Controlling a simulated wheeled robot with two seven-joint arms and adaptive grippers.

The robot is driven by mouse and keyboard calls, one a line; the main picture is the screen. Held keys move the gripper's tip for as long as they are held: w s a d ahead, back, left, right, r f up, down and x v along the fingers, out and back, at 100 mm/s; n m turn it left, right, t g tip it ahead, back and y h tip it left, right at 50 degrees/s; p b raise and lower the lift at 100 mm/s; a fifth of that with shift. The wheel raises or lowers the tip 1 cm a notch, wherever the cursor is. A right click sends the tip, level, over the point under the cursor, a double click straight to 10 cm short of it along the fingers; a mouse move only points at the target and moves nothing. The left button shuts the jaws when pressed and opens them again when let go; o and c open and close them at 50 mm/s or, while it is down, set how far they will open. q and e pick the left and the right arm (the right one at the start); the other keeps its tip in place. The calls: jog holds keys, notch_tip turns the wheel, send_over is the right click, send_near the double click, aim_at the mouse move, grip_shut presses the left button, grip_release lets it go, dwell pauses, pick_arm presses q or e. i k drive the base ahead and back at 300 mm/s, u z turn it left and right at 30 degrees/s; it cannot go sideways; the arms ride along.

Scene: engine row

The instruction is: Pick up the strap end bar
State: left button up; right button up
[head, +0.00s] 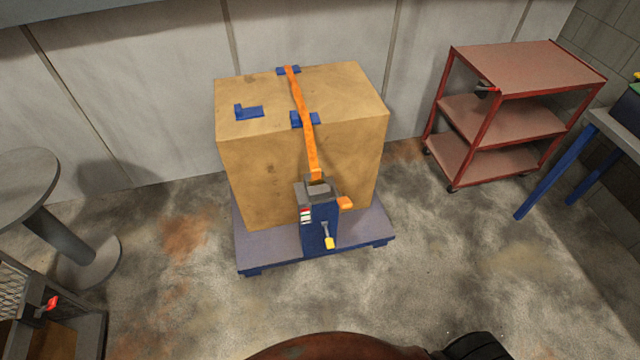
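An orange strap (301,98) runs over the top of a large brown box (270,175) and down its front edge. The lower end of the strap (316,176) meets the top of a blue and grey winch post (320,222). A short orange piece (345,204) sticks out at the right of the post. I cannot tell for sure which part is the strap end bar; it may be at that lower end or be the orange piece. Neither of my grippers is in view.
The box stands on a blue-edged pallet (272,255). Blue brackets (248,112) sit on its top, and a yellow-tipped crank (328,242) is on the post. A red cart (500,110) stands right, a round table (25,178) left. The floor in front is clear.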

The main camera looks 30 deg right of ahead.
aim_at(317, 179)
jog(key=z, duration=0.05)
jog(key=k, duration=0.45)
jog(key=u, duration=0.85)
jog(key=i, duration=1.85)
jog(key=z, duration=1.1)
jog(key=i, duration=0.7)
jog(key=z, duration=0.8)
